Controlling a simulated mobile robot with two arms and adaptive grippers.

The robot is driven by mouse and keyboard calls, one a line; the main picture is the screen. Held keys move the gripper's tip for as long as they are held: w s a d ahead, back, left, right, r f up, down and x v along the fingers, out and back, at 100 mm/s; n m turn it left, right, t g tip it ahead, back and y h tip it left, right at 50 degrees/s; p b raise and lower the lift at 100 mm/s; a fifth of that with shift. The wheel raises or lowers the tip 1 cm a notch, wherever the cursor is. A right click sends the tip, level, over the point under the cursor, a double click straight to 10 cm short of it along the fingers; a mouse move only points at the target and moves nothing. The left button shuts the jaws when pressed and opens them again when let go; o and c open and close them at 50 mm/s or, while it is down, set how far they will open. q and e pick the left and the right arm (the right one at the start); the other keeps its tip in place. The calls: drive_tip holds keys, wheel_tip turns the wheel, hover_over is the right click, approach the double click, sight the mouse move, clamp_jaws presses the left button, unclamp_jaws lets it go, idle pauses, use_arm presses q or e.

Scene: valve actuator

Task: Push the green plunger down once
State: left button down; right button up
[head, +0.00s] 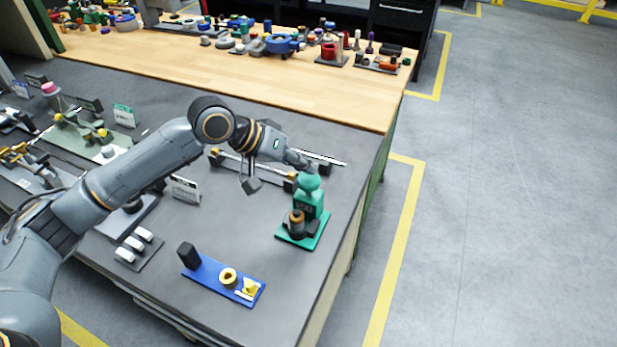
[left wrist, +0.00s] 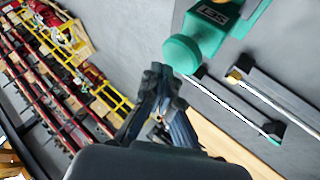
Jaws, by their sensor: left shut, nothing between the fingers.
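The green plunger (head: 309,183) has a round cap on top of a green block-shaped body, which stands upright on a green base plate (head: 285,238) near the right edge of the dark bench. A brown-and-black round part sits in front of the body. My left gripper (head: 309,169) is shut and empty, its tips just above and behind the plunger cap. In the left wrist view, the plunger cap (left wrist: 184,53) is right beside the shut fingertips (left wrist: 158,72). I cannot tell whether they touch. My right gripper is not in view.
A blue plate (head: 213,275) with yellow parts lies at the front of the bench. A wooden bench (head: 300,95) with many small parts stands behind. The floor at right is clear.

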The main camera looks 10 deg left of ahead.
sight(309, 179)
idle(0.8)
use_arm(q)
drive_tip(key=shift+f, duration=0.1)
drive_tip(key=shift+f+p, duration=0.25)
drive_tip(key=shift+p, duration=0.05)
drive_tip(key=shift+f, duration=0.35)
idle(0.4)
drive_tip(key=shift+f+b, duration=0.35)
drive_tip(key=shift+f, duration=0.55)
idle(0.7)
drive_tip(key=shift+r+p, duration=1.6)
drive_tip(key=shift+r, duration=0.1)
